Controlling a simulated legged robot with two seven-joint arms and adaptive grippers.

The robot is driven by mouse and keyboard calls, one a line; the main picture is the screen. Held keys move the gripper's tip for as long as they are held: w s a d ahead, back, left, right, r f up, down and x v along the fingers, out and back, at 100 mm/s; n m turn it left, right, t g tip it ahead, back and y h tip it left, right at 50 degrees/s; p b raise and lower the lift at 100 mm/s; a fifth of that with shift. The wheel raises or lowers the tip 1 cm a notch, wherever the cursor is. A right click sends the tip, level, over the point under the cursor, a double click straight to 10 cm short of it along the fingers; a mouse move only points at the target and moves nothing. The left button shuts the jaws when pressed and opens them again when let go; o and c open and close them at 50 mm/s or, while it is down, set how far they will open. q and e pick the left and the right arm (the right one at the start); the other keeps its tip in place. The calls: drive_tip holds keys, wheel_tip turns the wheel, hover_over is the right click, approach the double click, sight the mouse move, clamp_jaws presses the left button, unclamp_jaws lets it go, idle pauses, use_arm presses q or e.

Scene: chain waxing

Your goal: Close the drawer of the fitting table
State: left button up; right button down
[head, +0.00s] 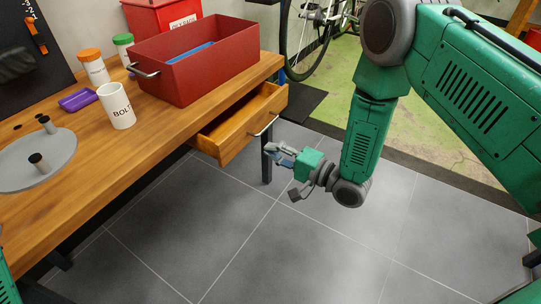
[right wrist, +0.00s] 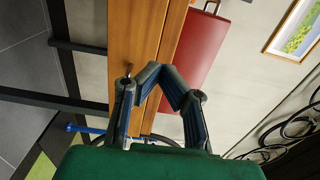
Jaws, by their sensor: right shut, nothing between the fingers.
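The drawer (head: 236,128) of the wooden fitting table (head: 185,126) stands pulled out at the table's right end in the head view. Its front carries a metal bar handle (head: 264,126). My right gripper (head: 277,154) is shut and empty, just in front of and below the drawer front. A gap to the handle seems to show in the head view, but contact is hard to judge. In the right wrist view the gripper (right wrist: 163,90) shows before wooden boards (right wrist: 135,38) of the table. My left gripper is out of view.
On the tabletop stand a red metal box (head: 205,75), a white mug (head: 116,106), bottles (head: 92,68), a purple tray (head: 78,100) and a grey disc (head: 35,160). The tiled floor in front is clear.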

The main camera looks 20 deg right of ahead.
sight(234, 133)
drive_tip(key=b+x, duration=0.1)
drive_tip(key=x, duration=0.3)
drive_tip(key=b+x, duration=0.2)
drive_tip(key=x, duration=0.3)
drive_tip(key=shift+w+d+f, duration=0.1)
drive_tip(key=shift+w+f, duration=0.1)
drive_tip(key=shift+f, duration=0.05)
drive_tip(key=shift+w+a+r, duration=0.1)
drive_tip(key=shift+w+a, duration=0.3)
drive_tip(key=shift+a, duration=0.05)
drive_tip(key=shift+d, duration=0.1)
drive_tip(key=shift+w, duration=0.1)
